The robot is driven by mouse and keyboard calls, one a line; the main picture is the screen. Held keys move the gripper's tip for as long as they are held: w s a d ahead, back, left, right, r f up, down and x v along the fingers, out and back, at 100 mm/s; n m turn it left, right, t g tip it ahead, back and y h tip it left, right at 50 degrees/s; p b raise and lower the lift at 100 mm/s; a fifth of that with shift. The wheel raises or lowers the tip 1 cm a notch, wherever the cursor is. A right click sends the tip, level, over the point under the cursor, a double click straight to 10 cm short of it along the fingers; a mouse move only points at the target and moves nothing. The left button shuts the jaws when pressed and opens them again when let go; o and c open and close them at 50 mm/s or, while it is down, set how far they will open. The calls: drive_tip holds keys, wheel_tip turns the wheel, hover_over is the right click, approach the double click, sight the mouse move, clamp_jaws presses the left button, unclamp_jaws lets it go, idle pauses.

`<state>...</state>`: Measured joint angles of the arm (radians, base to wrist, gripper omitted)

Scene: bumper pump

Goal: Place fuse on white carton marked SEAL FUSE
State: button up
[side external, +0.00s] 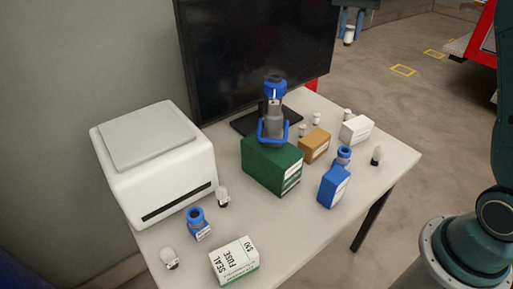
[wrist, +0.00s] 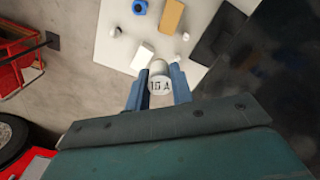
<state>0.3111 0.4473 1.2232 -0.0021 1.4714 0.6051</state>
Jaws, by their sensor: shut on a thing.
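The white carton marked SEAL FUSE (side external: 234,261) lies at the near end of the table in the side external view. My gripper (side external: 350,27) hangs in the top right of that view, beyond the table and far from that carton. It is shut on a white fuse (side external: 349,36). In the wrist view, the blue fingers of my gripper (wrist: 158,98) hold the fuse (wrist: 159,84) between them, its round end marked "16 A". The SEAL FUSE carton cannot be made out in the wrist view.
A green carton (side external: 262,171) carries a grey and blue object (side external: 272,115) mid-table. A white printer (side external: 155,165), monitor (side external: 255,50), blue carton (side external: 333,186), orange-brown carton (side external: 314,145), another white carton (side external: 356,129) and several small white fuses share the table (side external: 290,235).

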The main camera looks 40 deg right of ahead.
drive_tip(key=w+a+n, duration=0.2)
drive_tip(key=a+n, duration=0.2)
drive_tip(key=a, duration=1)
drive_tip(key=n, duration=0.9)
hover_over(234, 254)
wheel_tip(234, 254, down, 11)
drive_tip(key=shift+f, duration=0.15)
wheel_tip(234, 254, down, 20)
drive_tip(key=shift+r, duration=0.1)
